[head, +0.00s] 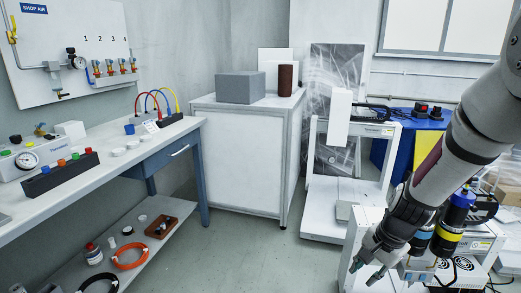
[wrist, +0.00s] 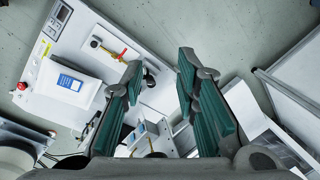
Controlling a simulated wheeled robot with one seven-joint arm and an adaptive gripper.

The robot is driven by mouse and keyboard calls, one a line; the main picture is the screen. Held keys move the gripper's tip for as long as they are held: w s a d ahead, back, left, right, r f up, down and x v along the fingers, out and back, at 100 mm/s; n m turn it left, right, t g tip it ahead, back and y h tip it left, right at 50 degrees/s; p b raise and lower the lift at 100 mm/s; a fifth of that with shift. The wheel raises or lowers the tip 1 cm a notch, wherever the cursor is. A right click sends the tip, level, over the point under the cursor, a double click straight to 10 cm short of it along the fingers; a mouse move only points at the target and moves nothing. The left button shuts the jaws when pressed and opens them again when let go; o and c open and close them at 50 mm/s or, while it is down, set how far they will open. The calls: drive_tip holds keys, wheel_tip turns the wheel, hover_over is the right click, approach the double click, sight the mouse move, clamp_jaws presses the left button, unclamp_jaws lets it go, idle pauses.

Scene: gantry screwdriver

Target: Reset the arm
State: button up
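My arm (head: 455,150) comes in from the upper right in the head view and reaches down to the lower right. My gripper (head: 364,272) is at its lower end, above a white machine. In the wrist view my gripper (wrist: 160,80) shows two green-padded fingers standing well apart, with nothing held between them. Below the fingers lies a white panel (wrist: 135,35) with a red-handled valve (wrist: 107,49), a red button (wrist: 21,86) and a white box with a blue label (wrist: 70,83). I cannot tell the exact height of the fingers above it.
A white cabinet (head: 240,165) carries a grey box (head: 240,87) and a brown cylinder (head: 285,80). The workbench (head: 105,157) is at left. The floor (head: 255,245) between is clear.

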drive_tip(key=s+a+r+n, duration=0.35)
drive_tip(key=s+r, duration=0.25)
drive_tip(key=r, duration=0.3)
drive_tip(key=s+a+r+n+g, duration=0.1)
drive_tip(key=s+r+n, duration=0.25)
drive_tip(key=s, duration=0.55)
drive_tip(key=s+a+r+n+h, duration=0.1)
drive_tip(key=s+a+r+n, duration=0.1)
drive_tip(key=s+r, duration=0.5)
drive_tip(key=s+a+r+n+g, duration=0.1)
drive_tip(key=s+r+n, duration=0.1)
drive_tip(key=s, duration=0.9)
wheel_tip(320, 180, up, 34)
drive_tip(key=t+p, duration=0.4)
drive_tip(key=p, duration=2.9)
drive_tip(key=shift+w+d+n, duration=0.2)
drive_tip(key=shift+d+n, duration=0.05)
drive_tip(key=shift+n, duration=0.15)
